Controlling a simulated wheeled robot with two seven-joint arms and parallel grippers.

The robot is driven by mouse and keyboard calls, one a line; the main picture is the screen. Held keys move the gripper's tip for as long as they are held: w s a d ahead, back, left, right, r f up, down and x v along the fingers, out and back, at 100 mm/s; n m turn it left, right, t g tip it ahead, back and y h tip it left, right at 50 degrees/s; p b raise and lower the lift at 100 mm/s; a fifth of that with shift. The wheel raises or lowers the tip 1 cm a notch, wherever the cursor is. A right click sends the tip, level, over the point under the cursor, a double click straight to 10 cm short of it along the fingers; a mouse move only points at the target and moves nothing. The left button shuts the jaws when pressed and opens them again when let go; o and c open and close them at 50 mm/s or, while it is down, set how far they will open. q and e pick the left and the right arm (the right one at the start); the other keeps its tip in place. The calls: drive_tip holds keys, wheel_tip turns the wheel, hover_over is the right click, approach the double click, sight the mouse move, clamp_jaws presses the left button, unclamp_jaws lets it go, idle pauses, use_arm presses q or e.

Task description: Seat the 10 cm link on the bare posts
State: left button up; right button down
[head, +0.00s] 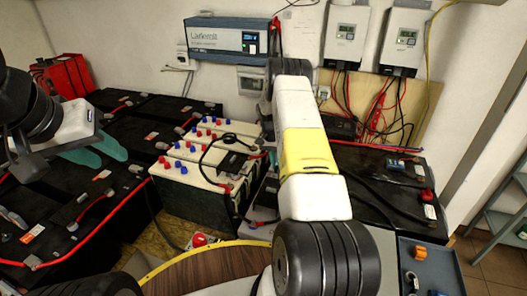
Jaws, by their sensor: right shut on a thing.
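My left gripper (112,158) is at the left with two teal fingers, their tips apart and nothing seen between them. It is above the black batteries (135,184). My right arm rises through the middle, and its gripper is hidden. I cannot make out the 10 cm link or tell which posts are bare. White-topped batteries (190,172) with red and blue caps stand in the middle. A dark cable (203,160) loops over them to a small black part (232,163). My right arm hides part of the batteries behind it.
A grey tray (440,262) with an orange part (419,253) is at the lower right. More black batteries with cables stand at right (385,190). A blue charger (226,37) and two grey-white units hang on the wall. A shelf (503,210) is far right.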

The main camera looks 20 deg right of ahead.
drive_tip(key=shift+f, duration=0.25)
idle(0.5)
drive_tip(key=c, duration=0.9)
unclamp_jaws()
drive_tip(key=shift+c, duration=0.2)
drive_tip(key=shift+r, duration=4)
